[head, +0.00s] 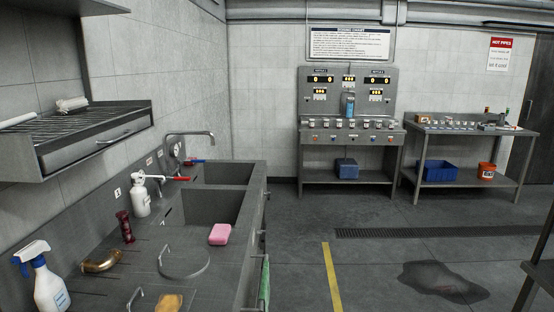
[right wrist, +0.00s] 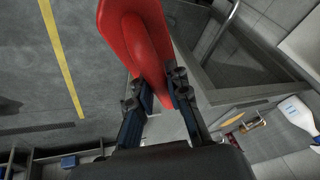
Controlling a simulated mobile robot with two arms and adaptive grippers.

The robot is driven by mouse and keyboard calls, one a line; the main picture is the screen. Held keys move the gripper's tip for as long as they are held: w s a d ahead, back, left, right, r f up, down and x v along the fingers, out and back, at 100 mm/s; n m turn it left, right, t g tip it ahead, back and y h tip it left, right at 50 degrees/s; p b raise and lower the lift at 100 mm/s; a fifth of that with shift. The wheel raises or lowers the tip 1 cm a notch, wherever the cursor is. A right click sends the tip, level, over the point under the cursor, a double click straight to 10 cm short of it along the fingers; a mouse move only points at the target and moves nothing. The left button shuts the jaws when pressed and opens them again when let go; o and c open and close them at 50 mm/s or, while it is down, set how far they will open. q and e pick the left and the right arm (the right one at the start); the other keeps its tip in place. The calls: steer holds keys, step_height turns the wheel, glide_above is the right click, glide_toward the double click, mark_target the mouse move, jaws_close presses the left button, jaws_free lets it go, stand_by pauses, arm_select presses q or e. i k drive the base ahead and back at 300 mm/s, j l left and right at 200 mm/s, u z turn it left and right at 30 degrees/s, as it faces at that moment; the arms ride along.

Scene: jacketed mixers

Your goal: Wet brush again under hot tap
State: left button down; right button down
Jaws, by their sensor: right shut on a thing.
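In the right wrist view my right gripper (right wrist: 158,90) is shut on a smooth red rounded thing (right wrist: 137,35), which fits the brush's handle or back. No bristles show. In the head view the gooseneck tap (head: 192,134) rises at the back of the sink, its spout over the basins (head: 212,205). A red lever (head: 180,179) and a blue lever (head: 197,161) stick out near its foot. I see no water running from the spout. Neither gripper shows in the head view.
On the left counter stand a spray bottle (head: 50,288), a white bottle (head: 140,200), a dark red item (head: 125,227) and a brass piece (head: 102,261). A pink sponge (head: 220,234) lies by the near basin. The floor right of the sink is open, with a dark puddle (head: 440,280).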

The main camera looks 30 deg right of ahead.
mark_target(175, 178)
steer(key=i+l+z, duration=0.1)
steer(key=z, duration=0.3)
steer(key=i+l+z, duration=0.15)
steer(key=z, duration=0.2)
steer(key=i+l+z, duration=0.1)
steer(key=z, duration=0.3)
steer(key=i+z, duration=0.35)
steer(key=i+l, duration=0.1)
steer(key=i, duration=1.75)
steer(key=i+u, duration=0.1)
steer(key=u, duration=0.3)
steer(key=i+u, duration=0.15)
steer(key=u, duration=0.25)
steer(key=i+l+u, duration=0.1)
steer(key=u, duration=0.3)
steer(key=i+l+u, duration=0.1)
steer(key=u, duration=0.3)
